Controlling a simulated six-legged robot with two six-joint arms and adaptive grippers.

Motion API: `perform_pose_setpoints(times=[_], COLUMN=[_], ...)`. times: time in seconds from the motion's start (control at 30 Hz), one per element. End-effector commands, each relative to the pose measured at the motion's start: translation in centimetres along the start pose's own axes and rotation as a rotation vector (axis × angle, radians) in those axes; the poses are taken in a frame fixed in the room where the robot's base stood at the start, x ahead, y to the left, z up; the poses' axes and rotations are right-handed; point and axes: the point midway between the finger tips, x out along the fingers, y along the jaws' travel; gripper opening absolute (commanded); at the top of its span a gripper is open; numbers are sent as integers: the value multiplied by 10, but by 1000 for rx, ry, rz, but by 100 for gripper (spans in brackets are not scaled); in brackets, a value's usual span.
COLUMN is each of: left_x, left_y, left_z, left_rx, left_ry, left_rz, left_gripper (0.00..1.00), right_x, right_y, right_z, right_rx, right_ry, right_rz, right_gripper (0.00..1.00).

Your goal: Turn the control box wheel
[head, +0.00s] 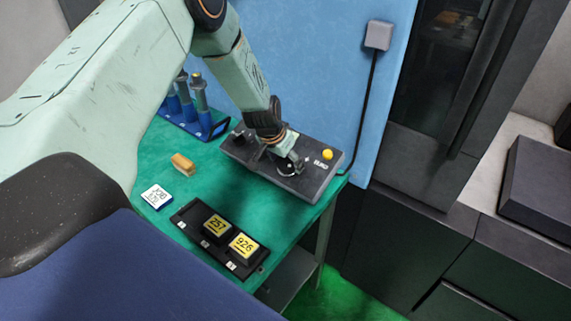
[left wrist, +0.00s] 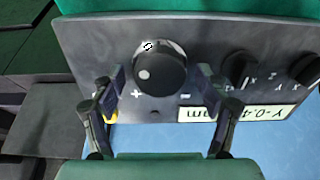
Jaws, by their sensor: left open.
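The control box (head: 318,182) is a dark grey box on the green table, with a yellow button (head: 327,154) at its right end. Its round black wheel (left wrist: 160,72) shows in the left wrist view, with a light dot on its face and plus and minus marks beside it. My left gripper (head: 285,160) is over the box, and its jaws (left wrist: 160,80) are open with one finger on each side of the wheel. I cannot tell whether the fingers touch it. In the head view the gripper mostly hides the wheel. My right gripper is not in view.
On the table (head: 200,160) are a black tray (head: 187,222) with yellow-labelled blocks, a white tile (head: 156,196), a tan block (head: 182,163) and a blue tool rack (head: 212,131). A blue panel stands behind.

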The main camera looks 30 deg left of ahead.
Motion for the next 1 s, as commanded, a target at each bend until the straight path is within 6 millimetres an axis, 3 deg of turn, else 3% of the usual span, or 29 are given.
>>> perform_pose_setpoints(times=[0.27,0.9,1.0], left_x=[0,0,0], left_y=[0,0,0], left_z=[0,0,0], left_rx=[0,0,1], left_ry=[0,0,0], left_rz=[0,0,0], left_gripper=[75,21,20], right_x=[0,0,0], right_y=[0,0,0], right_z=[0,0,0], right_rx=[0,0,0], right_ry=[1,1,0], right_rz=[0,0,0], right_gripper=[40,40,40])
